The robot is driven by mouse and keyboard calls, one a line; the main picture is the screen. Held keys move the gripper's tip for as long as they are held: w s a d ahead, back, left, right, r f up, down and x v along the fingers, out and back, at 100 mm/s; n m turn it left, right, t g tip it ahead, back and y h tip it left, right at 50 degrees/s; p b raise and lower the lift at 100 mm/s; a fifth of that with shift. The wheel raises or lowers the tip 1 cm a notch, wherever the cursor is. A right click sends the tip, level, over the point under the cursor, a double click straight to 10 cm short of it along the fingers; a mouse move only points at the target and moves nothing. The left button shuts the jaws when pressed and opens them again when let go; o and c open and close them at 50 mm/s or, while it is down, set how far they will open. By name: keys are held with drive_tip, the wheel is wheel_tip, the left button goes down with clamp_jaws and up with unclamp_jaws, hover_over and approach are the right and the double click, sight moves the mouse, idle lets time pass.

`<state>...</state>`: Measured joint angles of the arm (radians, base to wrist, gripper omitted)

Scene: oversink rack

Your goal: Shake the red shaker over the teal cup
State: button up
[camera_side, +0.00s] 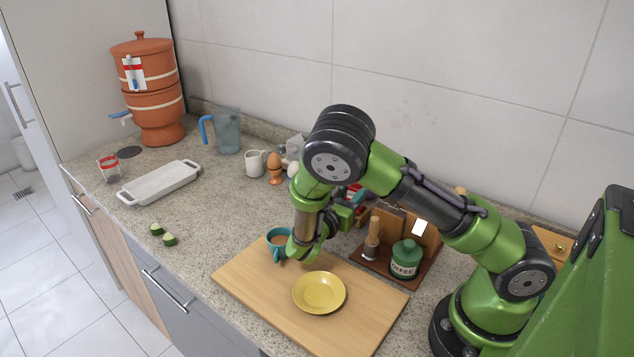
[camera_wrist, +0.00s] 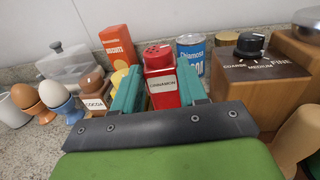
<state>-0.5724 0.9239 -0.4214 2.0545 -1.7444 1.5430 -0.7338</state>
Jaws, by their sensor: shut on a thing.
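The red shaker (camera_wrist: 160,82) has a white label reading cinnamon and a red domed lid with holes. In the wrist view it is upright between the two teal fingers of my gripper (camera_wrist: 160,95), which are shut on it. Its base is hidden, so I cannot tell whether it touches a surface. In the side view my gripper (camera_side: 343,213) is right of the teal cup (camera_side: 277,243), and the shaker is mostly hidden by my arm. The teal cup is upright at the back left of the wooden board, with a brown drink inside. It does not show in the wrist view.
A yellow plate (camera_side: 319,292) lies on the wooden board (camera_side: 250,290). A green coffee jar (camera_side: 405,259) stands on a tray at the right. The wrist view shows a cocoa jar (camera_wrist: 93,92), a blue tin (camera_wrist: 191,52) and a grinder (camera_wrist: 262,75) close by.

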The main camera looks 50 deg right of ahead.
drive_tip(key=r, duration=0.6)
drive_tip(key=shift+w+a+r, duration=0.15)
drive_tip(key=shift+a+r, duration=0.25)
drive_tip(key=w+a+r, duration=0.2)
drive_tip(key=w+a, duration=0.3)
drive_tip(key=a, duration=0.6)
drive_tip(key=w+a+r, duration=0.1)
drive_tip(key=w+a, duration=0.4)
drive_tip(key=a, duration=0.6)
drive_tip(key=m, duration=2.2)
hover_over(280, 249)
drive_tip(key=w+a, duration=0.2)
drive_tip(key=w, duration=0.2)
drive_tip(key=f, duration=0.7)
drive_tip(key=shift+s+d, duration=0.1)
drive_tip(key=shift+s, duration=0.15)
